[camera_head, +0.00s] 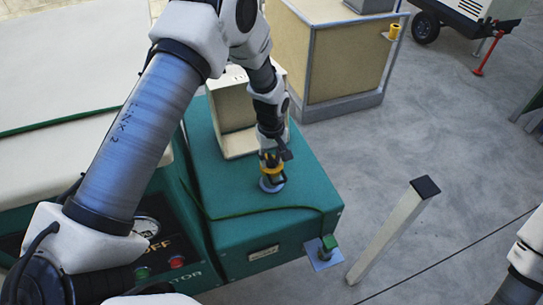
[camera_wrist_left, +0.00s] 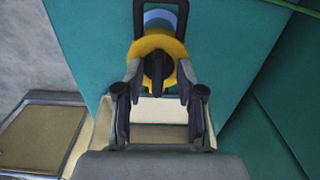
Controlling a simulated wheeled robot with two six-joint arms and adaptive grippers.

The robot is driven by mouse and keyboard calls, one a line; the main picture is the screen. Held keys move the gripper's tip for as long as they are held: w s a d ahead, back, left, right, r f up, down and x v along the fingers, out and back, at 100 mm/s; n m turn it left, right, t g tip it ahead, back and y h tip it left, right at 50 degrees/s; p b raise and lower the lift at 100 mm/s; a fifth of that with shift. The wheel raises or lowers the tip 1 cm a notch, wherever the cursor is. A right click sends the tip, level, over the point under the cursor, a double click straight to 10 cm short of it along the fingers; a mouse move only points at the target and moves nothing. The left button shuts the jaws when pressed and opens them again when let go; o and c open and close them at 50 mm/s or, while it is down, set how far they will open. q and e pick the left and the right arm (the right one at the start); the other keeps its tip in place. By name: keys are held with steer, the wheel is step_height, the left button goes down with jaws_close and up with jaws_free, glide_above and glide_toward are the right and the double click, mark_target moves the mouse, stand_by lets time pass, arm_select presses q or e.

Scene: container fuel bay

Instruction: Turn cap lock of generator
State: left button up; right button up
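The generator's green tank (camera_head: 235,235) carries a yellow cap (camera_head: 268,178) on a pale round base on its top. In the left wrist view the yellow cap (camera_wrist_left: 160,44) has a black lock knob (camera_wrist_left: 157,68) in its middle and a black loop beyond it. My left gripper (camera_head: 270,157) points down at the cap from above. In the left wrist view its fingertips (camera_wrist_left: 159,74) are spread, one on each side of the knob, with yellow showing between. No firm grip on the knob is visible. Part of my right arm shows at the lower right edge; its gripper is out of view.
A cream box (camera_head: 232,125) stands on the tank behind the cap. A green hose (camera_head: 255,209) runs in front to a green fitting (camera_head: 328,243). A cream post (camera_head: 393,230) stands on the floor at right. A framed crate (camera_head: 345,60) stands behind.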

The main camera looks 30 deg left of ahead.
mark_target(272, 158)
arm_select(q)
steer(key=shift+w+r, duration=0.1)
steer(key=shift+r, duration=0.25)
step_height(272, 158, up, 11)
steer(key=shift+r, duration=0.2)
steer(key=shift+f, duration=0.1)
stand_by(0.4)
